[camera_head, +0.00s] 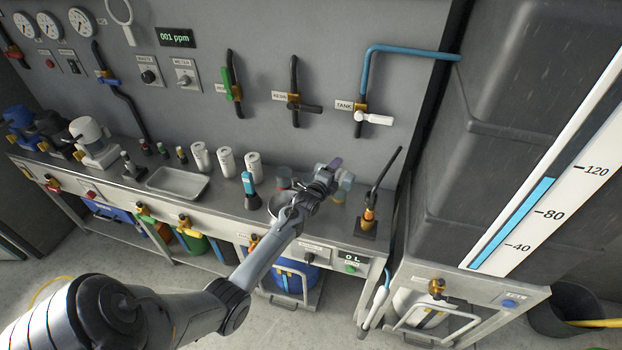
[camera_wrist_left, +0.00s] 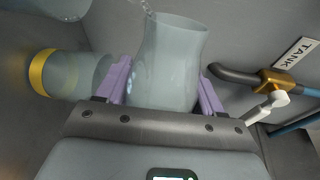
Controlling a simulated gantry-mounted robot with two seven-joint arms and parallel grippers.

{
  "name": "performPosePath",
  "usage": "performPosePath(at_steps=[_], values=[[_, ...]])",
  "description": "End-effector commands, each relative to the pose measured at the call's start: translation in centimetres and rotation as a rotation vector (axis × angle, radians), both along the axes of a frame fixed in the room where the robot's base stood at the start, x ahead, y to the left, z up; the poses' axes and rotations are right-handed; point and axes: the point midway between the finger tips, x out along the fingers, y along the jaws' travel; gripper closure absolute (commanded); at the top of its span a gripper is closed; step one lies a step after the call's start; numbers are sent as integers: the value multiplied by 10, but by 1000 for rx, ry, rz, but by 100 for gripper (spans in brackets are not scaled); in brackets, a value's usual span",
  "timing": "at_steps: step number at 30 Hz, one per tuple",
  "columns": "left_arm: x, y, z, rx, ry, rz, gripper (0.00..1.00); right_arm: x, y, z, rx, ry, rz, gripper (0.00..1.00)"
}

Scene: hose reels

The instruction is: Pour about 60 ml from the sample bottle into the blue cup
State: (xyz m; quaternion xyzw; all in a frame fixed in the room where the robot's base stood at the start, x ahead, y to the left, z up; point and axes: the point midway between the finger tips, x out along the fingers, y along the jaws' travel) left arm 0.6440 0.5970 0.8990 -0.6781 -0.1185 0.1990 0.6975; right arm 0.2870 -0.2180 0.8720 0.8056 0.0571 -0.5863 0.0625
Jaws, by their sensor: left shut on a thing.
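My left gripper (camera_head: 335,176) is over the right part of the bench, shut on a clear, waisted glass vessel, which looks like the sample bottle (camera_wrist_left: 167,62). In the left wrist view it sits between the purple fingers, its flared end toward the top of the picture. Small clear drops or a thin stream show by that end. A clear vessel with a gold band (camera_wrist_left: 44,72) shows to its left, apart from it or behind it; I cannot tell which. I cannot clearly pick out the blue cup. My right gripper is not in view.
A round metal basin (camera_head: 276,206) lies beside my left arm. The tank valve (camera_head: 372,118) is on the wall above. A black stand (camera_head: 366,228) is to the right.

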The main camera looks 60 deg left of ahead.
Motion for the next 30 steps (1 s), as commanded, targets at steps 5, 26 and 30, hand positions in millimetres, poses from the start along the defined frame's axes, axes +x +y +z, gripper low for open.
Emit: performPosePath(at_steps=[5,26,30], values=[[0,0,0,-7,-4,0,70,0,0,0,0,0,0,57],[3,-8,15,349,168,0,70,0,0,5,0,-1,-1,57],[3,-8,17,378,182,0,70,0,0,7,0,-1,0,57]])
